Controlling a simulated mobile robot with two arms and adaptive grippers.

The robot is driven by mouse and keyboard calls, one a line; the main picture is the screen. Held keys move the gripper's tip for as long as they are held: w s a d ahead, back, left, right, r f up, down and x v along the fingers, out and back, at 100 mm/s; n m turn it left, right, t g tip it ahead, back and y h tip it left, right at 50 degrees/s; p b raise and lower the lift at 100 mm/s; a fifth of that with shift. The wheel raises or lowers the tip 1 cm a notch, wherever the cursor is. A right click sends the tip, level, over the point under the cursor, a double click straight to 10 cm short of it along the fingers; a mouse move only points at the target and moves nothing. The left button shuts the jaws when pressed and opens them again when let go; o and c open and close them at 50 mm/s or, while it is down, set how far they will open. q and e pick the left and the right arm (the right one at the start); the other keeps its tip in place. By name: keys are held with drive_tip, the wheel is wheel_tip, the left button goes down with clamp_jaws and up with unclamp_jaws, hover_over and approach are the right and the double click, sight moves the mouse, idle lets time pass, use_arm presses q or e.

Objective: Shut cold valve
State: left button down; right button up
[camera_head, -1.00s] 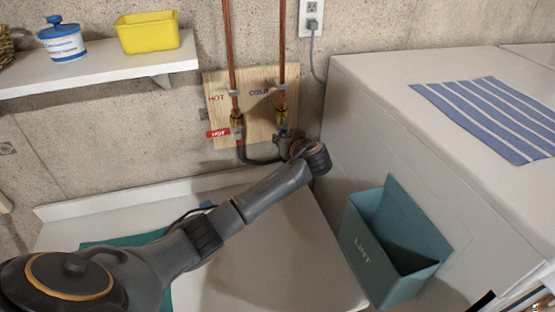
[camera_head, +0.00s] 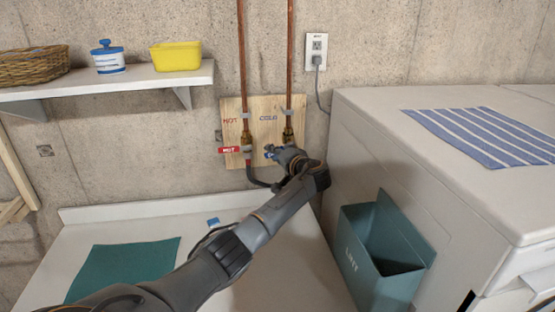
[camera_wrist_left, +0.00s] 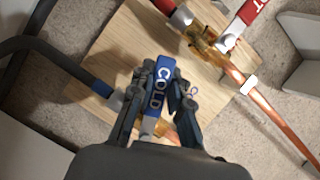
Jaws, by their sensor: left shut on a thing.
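The cold valve's blue handle (camera_wrist_left: 160,85), lettered COLD, lies between the fingers of my left gripper (camera_wrist_left: 163,78) in the left wrist view. The fingers are shut on it, and it sits at a slant to its pipe. In the head view my left gripper (camera_head: 277,155) is at the lower right of the wooden board (camera_head: 263,105), below the copper cold pipe (camera_head: 290,60). The cold valve's body is mostly hidden by the gripper. My right gripper is in neither view.
The red hot handle (camera_head: 229,150) points left, across its pipe (camera_head: 242,60). A shelf (camera_head: 110,87) holds a yellow tub (camera_head: 176,57). A teal cloth (camera_head: 125,268) lies on the white top below.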

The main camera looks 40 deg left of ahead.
use_arm(q)
drive_tip(key=shift+s+r+m+y, duration=0.1)
drive_tip(key=shift+r+m+y, duration=0.2)
drive_tip(key=shift+r+m, duration=0.3)
drive_tip(key=shift+a+r+m+y, duration=0.1)
drive_tip(key=shift+r+m+y, duration=0.3)
drive_tip(key=shift+m, duration=0.5)
drive_tip(key=shift+r+m, duration=0.3)
drive_tip(key=shift+m, duration=0.2)
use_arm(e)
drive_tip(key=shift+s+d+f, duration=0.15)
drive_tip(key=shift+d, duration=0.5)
use_arm(q)
drive_tip(key=shift+y, duration=0.3)
drive_tip(key=shift+s, duration=0.1)
drive_tip(key=c, duration=1.3)
unclamp_jaws()
drive_tip(key=shift+o, duration=0.4)
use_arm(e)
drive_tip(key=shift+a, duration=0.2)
